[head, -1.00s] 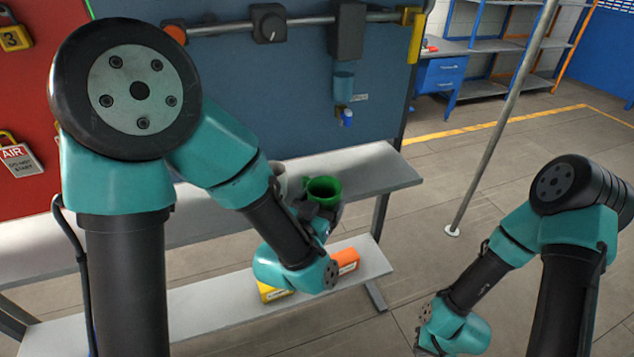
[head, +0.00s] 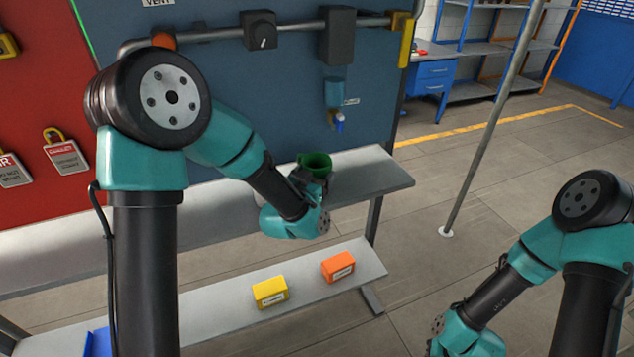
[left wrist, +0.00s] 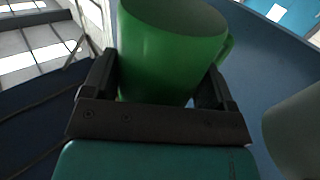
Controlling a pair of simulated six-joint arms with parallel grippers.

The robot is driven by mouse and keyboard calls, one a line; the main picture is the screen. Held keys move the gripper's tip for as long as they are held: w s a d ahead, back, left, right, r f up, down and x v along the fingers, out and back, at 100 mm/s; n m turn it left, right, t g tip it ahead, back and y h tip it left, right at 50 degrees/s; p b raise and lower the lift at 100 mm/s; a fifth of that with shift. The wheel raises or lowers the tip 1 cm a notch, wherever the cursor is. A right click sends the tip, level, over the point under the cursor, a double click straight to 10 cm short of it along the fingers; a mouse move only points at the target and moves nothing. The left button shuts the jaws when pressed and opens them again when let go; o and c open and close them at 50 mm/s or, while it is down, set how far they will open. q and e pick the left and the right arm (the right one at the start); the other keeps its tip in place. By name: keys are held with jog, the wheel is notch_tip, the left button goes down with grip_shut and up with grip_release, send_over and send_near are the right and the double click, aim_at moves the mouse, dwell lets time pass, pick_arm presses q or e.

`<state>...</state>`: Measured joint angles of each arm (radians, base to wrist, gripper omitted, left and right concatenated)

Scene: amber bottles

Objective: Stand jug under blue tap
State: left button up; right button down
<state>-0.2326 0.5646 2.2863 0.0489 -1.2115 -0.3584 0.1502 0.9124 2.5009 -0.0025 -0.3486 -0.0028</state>
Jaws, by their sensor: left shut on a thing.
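A green jug (head: 316,162) with a side handle is held in my left gripper (head: 309,182), above the right part of the grey bench. In the left wrist view the jug (left wrist: 172,50) fills the space between the two fingers. The blue tap (head: 339,125) hangs below a teal cylinder on the blue panel. The jug is lower and slightly to the left of the tap in the head view, apart from it. My right arm stands at the lower right; its fingers are below the frame edge.
The grey bench (head: 380,168) is clear at its right end. A lower shelf holds a yellow box (head: 270,292) and an orange box (head: 338,267). A pale rounded object (left wrist: 295,130) is at the right of the left wrist view. A slanted pole (head: 490,130) stands right.

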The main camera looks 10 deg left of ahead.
pick_arm(q)
jog(key=shift+w, duration=0.1)
jog(key=f, duration=0.1)
jog(key=w+f, duration=0.1)
jog(key=f, duration=0.1)
jog(key=shift+a+f, duration=0.15)
jog(key=shift+f, duration=0.15)
jog(key=shift+f, duration=0.1)
jog(key=o, duration=0.9)
jog(key=shift+o, duration=0.2)
jog(key=shift+s, duration=0.15)
jog(key=shift+s+a, duration=0.2)
jog(key=shift+s, duration=0.65)
jog(key=shift+s+a, duration=0.15)
jog(key=shift+s, duration=0.65)
jog(key=shift+s+a, duration=0.2)
jog(key=shift+s, duration=0.65)
